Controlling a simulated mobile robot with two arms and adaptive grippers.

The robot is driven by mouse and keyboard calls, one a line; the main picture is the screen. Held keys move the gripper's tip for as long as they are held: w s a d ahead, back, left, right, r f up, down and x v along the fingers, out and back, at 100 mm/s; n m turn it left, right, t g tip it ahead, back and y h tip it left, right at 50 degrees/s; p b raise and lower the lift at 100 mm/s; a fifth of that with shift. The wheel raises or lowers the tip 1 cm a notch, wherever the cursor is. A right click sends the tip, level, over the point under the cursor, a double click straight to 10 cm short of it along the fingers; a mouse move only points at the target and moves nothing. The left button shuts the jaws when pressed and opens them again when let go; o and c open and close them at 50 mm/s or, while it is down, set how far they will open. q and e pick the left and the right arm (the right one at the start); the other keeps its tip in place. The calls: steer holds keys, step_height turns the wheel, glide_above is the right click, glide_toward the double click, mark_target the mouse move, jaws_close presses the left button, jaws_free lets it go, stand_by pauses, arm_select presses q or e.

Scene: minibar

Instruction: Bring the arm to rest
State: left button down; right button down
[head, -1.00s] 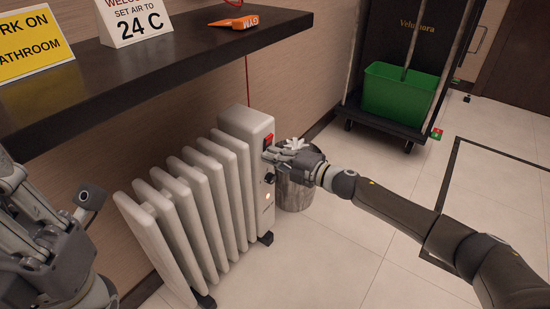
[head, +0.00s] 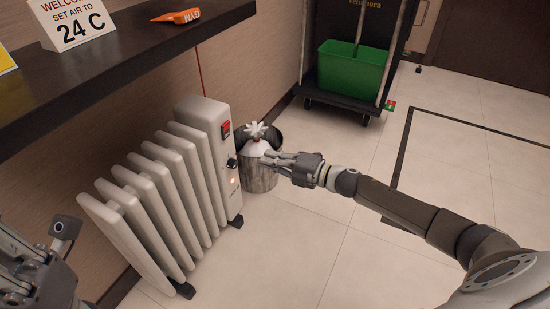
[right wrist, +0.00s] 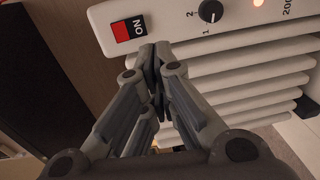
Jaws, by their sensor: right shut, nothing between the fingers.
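My right gripper (head: 272,158) is shut and empty in front of the bin, to the right of the white radiator (head: 160,195) and apart from it in the head view. In the right wrist view its shut fingers (right wrist: 155,65) point toward the radiator's control panel (right wrist: 180,25).
A metal bin (head: 258,178) with a white bag stands behind the right gripper. A dark shelf (head: 130,50) with a temperature sign (head: 72,20) and an orange tag (head: 176,16) overhangs the radiator. A cart with a green bucket (head: 352,70) stands at the back. The tiled floor is clear in front.

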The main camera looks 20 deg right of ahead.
steer(key=shift+s+d, duration=0.4)
steer(key=shift+s, duration=0.1)
